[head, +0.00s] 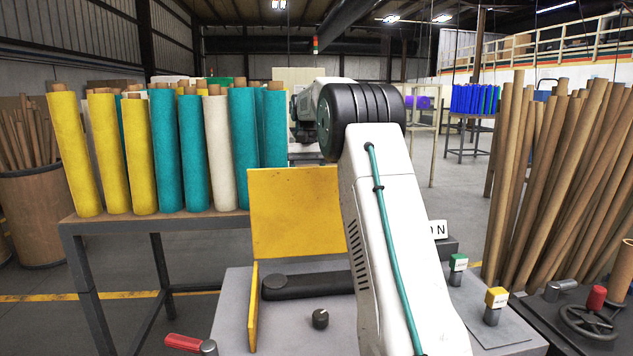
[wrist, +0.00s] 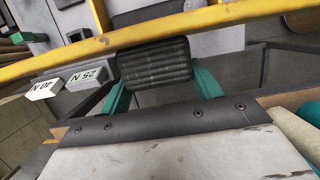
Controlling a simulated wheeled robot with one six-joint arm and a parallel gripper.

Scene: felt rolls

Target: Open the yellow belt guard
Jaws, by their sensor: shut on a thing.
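The yellow belt guard (head: 295,212) shows in the head view as an upright panel at the back of the grey machine top. A yellow side plate (head: 253,305) stands at its left. My arm covers the panel's right part. In the wrist view the guard shows as a scuffed yellow edge (wrist: 225,20) across the top. A black ribbed grip (wrist: 152,64) sits just below that edge. My gripper (wrist: 160,83) has its teal fingers on either side of the ribbed grip and is shut on it. In the head view my gripper is hidden behind my arm.
A dark belt unit (head: 310,285) and a black knob (head: 320,318) are on the machine top (head: 235,290). A red handle (head: 183,342) juts out at the front left. Felt rolls (head: 125,155) stand on a table at left. Cardboard tubes (head: 560,180) crowd the right.

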